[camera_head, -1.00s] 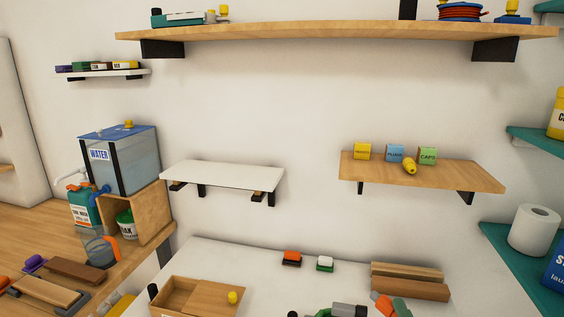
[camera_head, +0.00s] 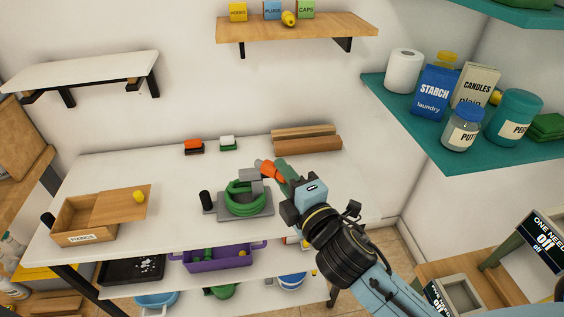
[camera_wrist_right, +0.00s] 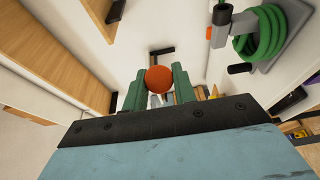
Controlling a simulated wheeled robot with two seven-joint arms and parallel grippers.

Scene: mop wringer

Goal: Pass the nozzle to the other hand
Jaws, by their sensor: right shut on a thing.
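My right gripper (camera_head: 281,174) reaches over the white table from the lower right, with green fingers. It is shut on the orange nozzle (camera_head: 268,168), whose orange end sticks out beyond the fingertips toward the left. In the right wrist view, the nozzle's round orange end (camera_wrist_right: 158,78) sits between the two green fingers; the rest of it is hidden. A coil of green hose (camera_head: 245,198) lies on a grey plate just left of and below the nozzle. It shows at the upper right in the right wrist view (camera_wrist_right: 265,32). My left gripper is not in view.
A grey block (camera_head: 250,174) and a black upright handle (camera_head: 206,200) stand by the coil. A wooden box (camera_head: 72,222) is at the table's left. Wooden bars (camera_head: 305,144) lie at the back. A teal shelf (camera_head: 450,156) with containers is at the right. The table's middle left is clear.

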